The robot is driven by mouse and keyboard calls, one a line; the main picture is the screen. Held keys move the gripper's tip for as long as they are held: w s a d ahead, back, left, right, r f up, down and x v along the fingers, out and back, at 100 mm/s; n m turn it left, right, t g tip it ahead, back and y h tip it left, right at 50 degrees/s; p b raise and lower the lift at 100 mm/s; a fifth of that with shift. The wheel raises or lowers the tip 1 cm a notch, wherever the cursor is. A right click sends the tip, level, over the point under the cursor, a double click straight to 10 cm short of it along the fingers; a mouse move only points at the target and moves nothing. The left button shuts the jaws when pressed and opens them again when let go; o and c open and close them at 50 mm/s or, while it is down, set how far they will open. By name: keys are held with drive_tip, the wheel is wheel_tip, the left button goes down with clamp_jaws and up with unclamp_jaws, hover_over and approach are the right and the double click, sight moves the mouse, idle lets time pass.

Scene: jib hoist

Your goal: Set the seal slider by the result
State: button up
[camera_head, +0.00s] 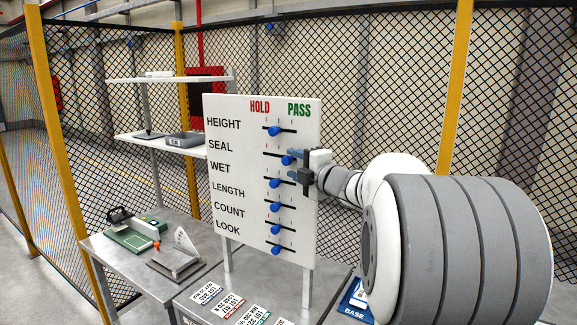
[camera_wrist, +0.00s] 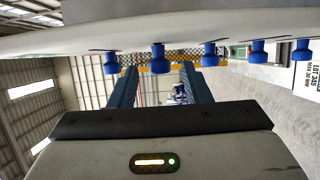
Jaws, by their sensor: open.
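The white board (camera_head: 235,185) has labelled slider rows under red HOLD and green PASS headings. The blue seal slider knob (camera_head: 287,160) sits right of the other knobs, toward the PASS side. My gripper (camera_head: 295,164) is open at the seal row, just right of that knob, one finger above and one below. In the wrist view, the seal knob (camera_wrist: 160,60) shows between my spread fingertips (camera_wrist: 159,68), with a gap on each side. How far the fingers reach past the knob is hard to tell.
The height knob (camera_head: 274,131) and wet knob (camera_head: 275,183) lie close above and below; other knobs sit lower. Lot cards (camera_head: 228,304) lie on the table before the board. A side bench holds a green device (camera_head: 130,238) and a grey stand (camera_head: 177,262). Mesh fencing stands behind.

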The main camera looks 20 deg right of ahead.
drive_tip(key=v, duration=0.4)
drive_tip(key=shift+s+d+b, duration=0.1)
drive_tip(key=shift+s+b, duration=0.15)
drive_tip(key=shift+b, duration=0.15)
drive_tip(key=s+a+f+m+g+h, duration=0.1)
drive_tip(key=s+a+f+m+g, duration=0.3)
drive_tip(key=s+f+m, duration=0.3)
drive_tip(key=s+a+f+m+g+h, duration=0.2)
drive_tip(key=s+a+f+m+g, duration=0.3)
drive_tip(key=s, duration=0.7)
drive_tip(key=s+a+f+m+g+h, duration=0.1)
drive_tip(key=s+a+f+m+g, duration=0.4)
drive_tip(key=s+f+m, duration=0.4)
wheel_tip(320, 180, down, 3)
drive_tip(key=shift+s+a+r+h, duration=0.15)
drive_tip(key=shift+a+r+h, duration=0.15)
drive_tip(key=shift+a, duration=0.2)
idle(0.6)
